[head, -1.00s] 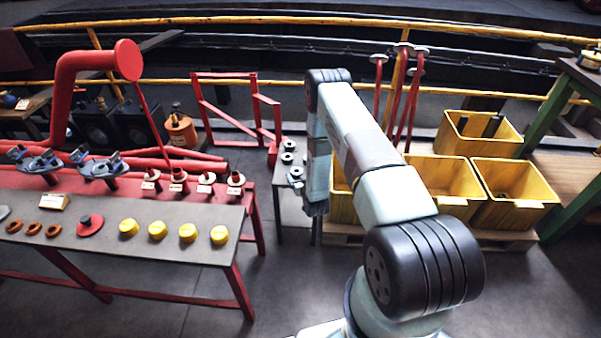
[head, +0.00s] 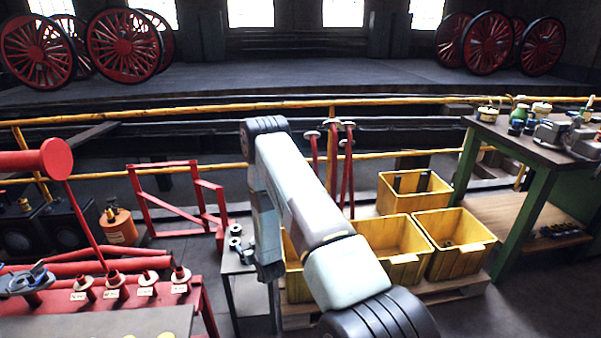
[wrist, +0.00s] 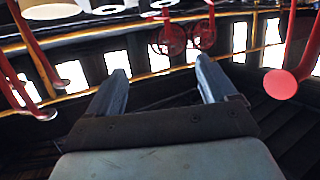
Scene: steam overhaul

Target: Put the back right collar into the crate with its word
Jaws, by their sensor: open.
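One is at the back (head: 235,229), one behind the front one (head: 235,243) and one at the front right (head: 248,257), close to my arm. Yellow crates stand on a pallet: a back one (head: 384,201), a front middle one (head: 408,272), a front right one (head: 462,264) and one mostly hidden behind my arm. Their words are not readable. My gripper (wrist: 160,72) is open and empty in the wrist view; in the head view I cannot make out its fingers.
A red bench (head: 205,300) with labelled flanged parts (head: 146,284) stands at the left. A green-legged workbench (head: 478,160) with tools is at the right. Yellow rails (head: 230,108) run behind. A red frame (head: 165,200) stands behind the grey stand.

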